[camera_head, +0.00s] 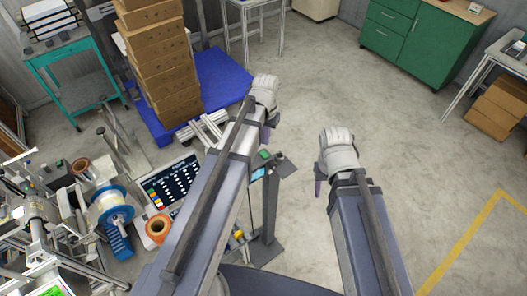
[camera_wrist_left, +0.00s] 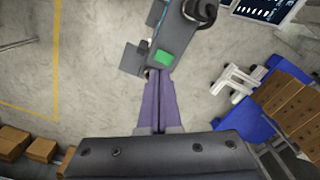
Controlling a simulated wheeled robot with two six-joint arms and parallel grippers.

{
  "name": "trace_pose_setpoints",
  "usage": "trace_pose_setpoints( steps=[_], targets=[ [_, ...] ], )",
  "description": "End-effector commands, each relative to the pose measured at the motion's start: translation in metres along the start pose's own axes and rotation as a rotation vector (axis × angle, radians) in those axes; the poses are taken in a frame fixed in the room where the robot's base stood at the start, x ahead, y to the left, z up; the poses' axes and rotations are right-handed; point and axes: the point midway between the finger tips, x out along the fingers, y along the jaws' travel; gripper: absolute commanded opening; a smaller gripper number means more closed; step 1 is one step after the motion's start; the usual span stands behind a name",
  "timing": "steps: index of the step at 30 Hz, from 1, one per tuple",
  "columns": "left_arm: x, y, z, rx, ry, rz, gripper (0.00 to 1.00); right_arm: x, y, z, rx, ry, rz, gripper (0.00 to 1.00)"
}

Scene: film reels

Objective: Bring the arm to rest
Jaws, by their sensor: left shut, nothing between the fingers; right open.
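My left arm reaches forward in the head view, and its gripper (camera_head: 268,134) points down, mostly hidden behind the wrist. In the left wrist view the purple fingers of that gripper (camera_wrist_left: 159,76) lie together, shut and empty. They hang over the floor beside a grey stand (camera_wrist_left: 176,45) with a green button; I cannot tell whether they touch it. My right arm also reaches forward, to the right of the left one. Its gripper (camera_head: 318,187) shows only a bit of purple finger below the white wrist and is open over bare floor.
A bench machine with a large reel (camera_head: 108,205) and an orange roll (camera_head: 158,229) stands at left. Stacked cardboard boxes (camera_head: 160,60) rest on a blue pallet (camera_head: 222,75). A green cabinet (camera_head: 420,40) is at the back right. Open floor (camera_head: 420,150) lies to the right.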

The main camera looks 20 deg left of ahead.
Motion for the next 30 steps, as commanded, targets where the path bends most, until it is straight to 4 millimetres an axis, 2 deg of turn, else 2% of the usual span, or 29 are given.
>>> trace_pose_setpoints(
  steps=[4,7,11,15,21,25,30],
  targets=[
    [0.003,0.001,0.001,0.001,0.000,0.000,0.00,0.003,0.000,0.000,0.000,0.000,0.000,0.50],
    [0.018,0.009,0.007,0.011,-0.003,-0.004,0.00,0.017,-0.002,-0.001,-0.001,0.000,0.000,0.50],
    [0.058,0.034,0.028,0.044,-0.013,-0.017,0.00,0.058,-0.005,-0.004,-0.004,0.001,0.001,0.50],
    [0.108,0.066,0.057,0.090,-0.026,-0.040,0.00,0.108,-0.010,-0.007,-0.009,0.002,0.002,0.50],
    [0.166,0.100,0.096,0.148,-0.040,-0.072,0.00,0.166,-0.015,-0.011,-0.015,0.003,0.003,0.50],
    [0.190,0.114,0.114,0.173,-0.045,-0.087,0.00,0.189,-0.017,-0.012,-0.019,0.004,0.004,0.50],
    [0.202,0.122,0.126,0.191,-0.049,-0.099,0.00,0.202,-0.018,-0.013,-0.021,0.004,0.005,0.50]
  ],
)
